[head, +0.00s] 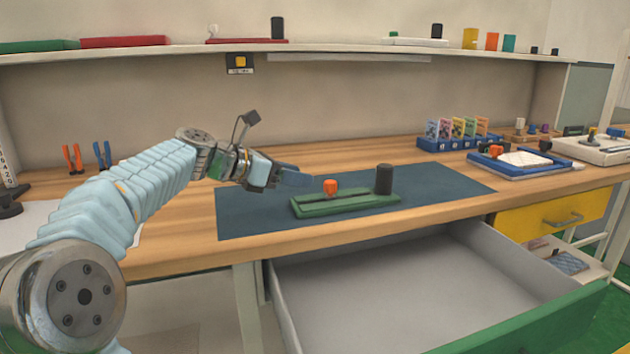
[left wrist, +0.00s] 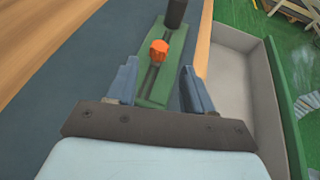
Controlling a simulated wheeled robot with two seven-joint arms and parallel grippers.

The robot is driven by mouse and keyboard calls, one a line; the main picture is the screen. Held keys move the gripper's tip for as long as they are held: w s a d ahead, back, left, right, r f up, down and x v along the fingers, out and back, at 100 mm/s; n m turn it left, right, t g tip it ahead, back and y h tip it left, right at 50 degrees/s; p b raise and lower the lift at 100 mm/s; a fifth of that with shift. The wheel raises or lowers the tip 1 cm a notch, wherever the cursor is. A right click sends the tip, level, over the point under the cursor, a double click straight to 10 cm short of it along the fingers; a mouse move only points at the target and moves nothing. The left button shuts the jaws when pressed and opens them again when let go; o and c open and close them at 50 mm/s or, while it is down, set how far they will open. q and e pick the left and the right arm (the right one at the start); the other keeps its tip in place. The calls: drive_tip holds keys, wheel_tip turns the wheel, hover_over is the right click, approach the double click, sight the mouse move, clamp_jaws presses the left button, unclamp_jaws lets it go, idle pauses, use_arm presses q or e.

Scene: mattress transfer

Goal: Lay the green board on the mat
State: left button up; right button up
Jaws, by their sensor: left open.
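The green board (head: 346,203) lies flat on the dark blue mat (head: 440,184). It carries an orange knob (head: 330,187) and a black cylinder (head: 384,179). My left gripper (head: 292,178) is just left of the board, apart from the orange knob. In the left wrist view the open left gripper (left wrist: 158,88) has one finger on each side of the near end of the green board (left wrist: 157,91). The orange knob (left wrist: 159,50) shows beyond the fingertips. I cannot tell whether the fingers touch the board. My right gripper is not in view.
An open grey drawer (head: 410,292) with a green front juts out below the table's front edge. Pliers (head: 73,158), a blue card holder (head: 460,143) and a blue tray (head: 520,161) stand on the wooden table. A shelf (head: 340,47) runs above the back.

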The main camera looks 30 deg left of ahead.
use_arm(q)
drive_tip(key=shift+v, duration=1.95)
